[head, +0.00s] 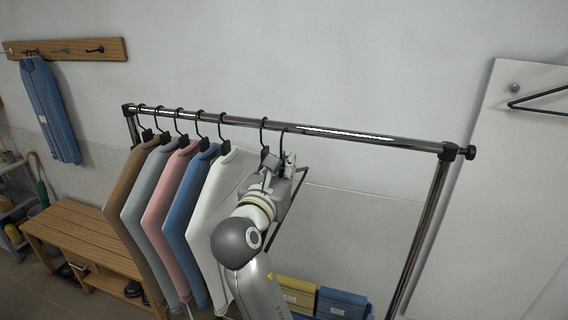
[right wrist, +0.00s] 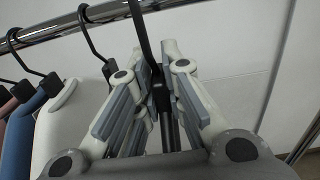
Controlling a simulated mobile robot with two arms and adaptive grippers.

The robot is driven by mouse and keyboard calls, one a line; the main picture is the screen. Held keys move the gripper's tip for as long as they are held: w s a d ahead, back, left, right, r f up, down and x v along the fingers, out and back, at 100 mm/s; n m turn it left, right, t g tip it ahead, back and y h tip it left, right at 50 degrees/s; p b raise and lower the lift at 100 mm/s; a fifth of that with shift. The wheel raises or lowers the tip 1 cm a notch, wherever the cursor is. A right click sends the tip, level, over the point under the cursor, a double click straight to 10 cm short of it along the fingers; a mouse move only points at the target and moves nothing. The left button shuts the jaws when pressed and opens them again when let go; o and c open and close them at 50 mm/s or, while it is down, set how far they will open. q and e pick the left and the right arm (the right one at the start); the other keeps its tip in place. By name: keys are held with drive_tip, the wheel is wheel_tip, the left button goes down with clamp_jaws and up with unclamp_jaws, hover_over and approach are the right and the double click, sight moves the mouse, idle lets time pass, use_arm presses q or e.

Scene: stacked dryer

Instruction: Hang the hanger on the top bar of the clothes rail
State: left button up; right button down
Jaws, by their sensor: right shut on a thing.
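A black hanger (right wrist: 166,100) is held by its neck in my right gripper (head: 283,172), which also shows in the right wrist view (right wrist: 155,85). Its hook (head: 284,142) rises to the top bar (head: 345,133) of the clothes rail. In the right wrist view the hook passes in front of the bar (right wrist: 60,28) and leaves the frame at the top. I cannot tell whether it rests over the bar. The hanger's lower part is mostly hidden by my arm. My left gripper is not in view.
Another black hook (head: 264,130) is over the bar just left of the held one. Several garments, the nearest a white one (head: 223,185), hang further left. The bar is clear to the right up to the end post (head: 425,225). A wooden bench (head: 75,230) stands left.

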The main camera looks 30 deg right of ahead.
drive_tip(key=shift+w+d, duration=0.1)
drive_tip(key=shift+d, duration=0.1)
drive_tip(key=shift+w+d+b, duration=0.15)
drive_tip(key=shift+d+b, duration=0.1)
drive_tip(key=shift+b, duration=0.05)
drive_tip(key=shift+b+x, duration=0.45)
drive_tip(key=shift+x, duration=0.55)
drive_tip(key=shift+b+x, duration=0.45)
drive_tip(key=shift+x, duration=0.55)
drive_tip(key=b+x, duration=0.2)
drive_tip(key=x, duration=0.1)
drive_tip(key=shift+w+f+b, duration=0.15)
drive_tip(key=shift+w+b, duration=0.05)
drive_tip(key=shift+b, duration=0.15)
drive_tip(key=shift+w+d+p, duration=0.1)
drive_tip(key=shift+d+p, duration=0.05)
drive_tip(key=shift+p, duration=0.3)
drive_tip(key=shift+f, duration=0.35)
drive_tip(key=shift+d+f+p, duration=0.1)
drive_tip(key=shift+f+p, duration=0.05)
drive_tip(key=shift+p, duration=0.5)
drive_tip(key=shift+f, duration=0.1)
